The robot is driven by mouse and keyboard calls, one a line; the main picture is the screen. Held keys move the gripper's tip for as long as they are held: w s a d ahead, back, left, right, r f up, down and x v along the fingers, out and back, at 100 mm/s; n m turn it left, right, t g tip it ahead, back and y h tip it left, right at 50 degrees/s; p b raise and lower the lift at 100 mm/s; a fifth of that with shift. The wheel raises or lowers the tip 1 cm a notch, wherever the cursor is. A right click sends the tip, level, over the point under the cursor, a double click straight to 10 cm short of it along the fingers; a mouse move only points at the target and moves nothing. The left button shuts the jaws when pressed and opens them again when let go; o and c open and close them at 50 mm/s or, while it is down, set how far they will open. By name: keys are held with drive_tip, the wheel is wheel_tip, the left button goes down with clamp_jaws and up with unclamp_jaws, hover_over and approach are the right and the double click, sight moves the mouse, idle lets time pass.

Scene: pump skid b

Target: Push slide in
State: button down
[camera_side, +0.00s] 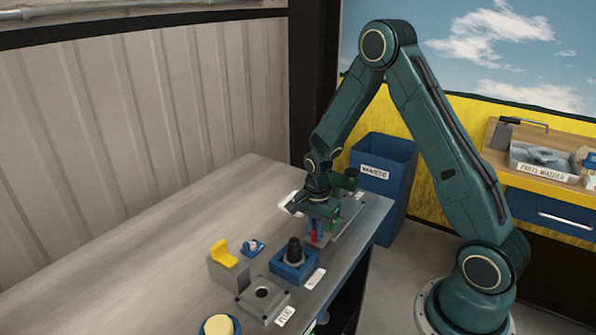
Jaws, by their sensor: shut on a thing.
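My gripper (318,229) points down over the far right part of the bench. It is shut on a small red part (313,237), which shows just below the gripper body. The fixture under it, with a grey base plate (350,222) and green and dark parts, is largely hidden by my gripper. I cannot tell which part of this fixture is the slide, or how far in it sits.
A blue bin (385,165) stands behind. The bench's left side is clear.

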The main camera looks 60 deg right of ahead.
drive_tip(key=shift+d, duration=0.15)
drive_tip(key=shift+w+d+r, duration=0.1)
drive_tip(key=shift+d, duration=5.8)
drive_tip(key=c, duration=1.4)
unclamp_jaws()
drive_tip(key=shift+c, duration=0.2)
drive_tip(key=shift+r, duration=2.95)
